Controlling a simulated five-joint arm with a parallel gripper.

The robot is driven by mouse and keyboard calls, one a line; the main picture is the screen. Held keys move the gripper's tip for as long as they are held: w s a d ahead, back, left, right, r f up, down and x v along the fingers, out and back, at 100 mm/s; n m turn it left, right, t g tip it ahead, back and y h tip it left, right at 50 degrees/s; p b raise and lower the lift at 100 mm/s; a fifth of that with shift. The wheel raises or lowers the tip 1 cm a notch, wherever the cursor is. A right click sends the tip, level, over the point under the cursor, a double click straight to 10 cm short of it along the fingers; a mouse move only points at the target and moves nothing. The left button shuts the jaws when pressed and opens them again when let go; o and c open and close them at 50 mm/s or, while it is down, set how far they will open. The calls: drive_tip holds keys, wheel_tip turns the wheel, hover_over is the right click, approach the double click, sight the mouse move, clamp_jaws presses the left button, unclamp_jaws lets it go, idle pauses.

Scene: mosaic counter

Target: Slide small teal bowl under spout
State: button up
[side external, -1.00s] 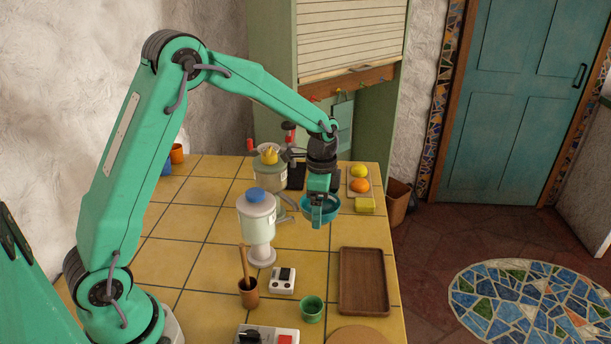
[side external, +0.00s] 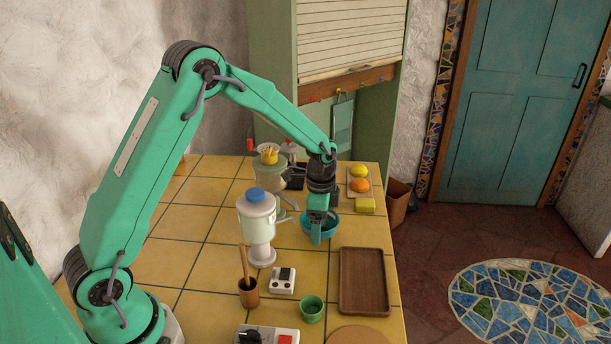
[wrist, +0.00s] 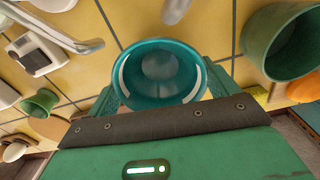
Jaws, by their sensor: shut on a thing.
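The small teal bowl (side external: 333,223) is on the yellow tiled counter, with my gripper (side external: 317,238) shut on it. In the wrist view the bowl (wrist: 160,72) sits between my two fingers, open side toward the camera, and looks empty. A blue-lidded white dispenser (side external: 257,222) stands left of the bowl, with a grey curved spout (side external: 288,201) on its right. In the wrist view, a bent metal tube (wrist: 62,32) is at upper left and a grey tube end (wrist: 174,10) shows just above the bowl. I cannot tell which device each tube belongs to.
A sage canister with a yellow top (side external: 269,172) stands behind the dispenser. Fruit (side external: 359,178) and a yellow block (side external: 365,205) lie behind the bowl. A wooden tray (side external: 363,280), green cup (side external: 312,309) and white switch box (side external: 282,280) are nearer. Bare tiles lie between bowl and tray.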

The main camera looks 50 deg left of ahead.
sight(306, 224)
drive_tip(key=shift+f, duration=0.55)
drive_tip(key=shift+s+a, duration=1.15)
drive_tip(key=shift+a, duration=0.05)
drive_tip(key=shift+f, duration=0.15)
idle(0.4)
drive_tip(key=o, duration=0.9)
drive_tip(key=shift+r, duration=3.5)
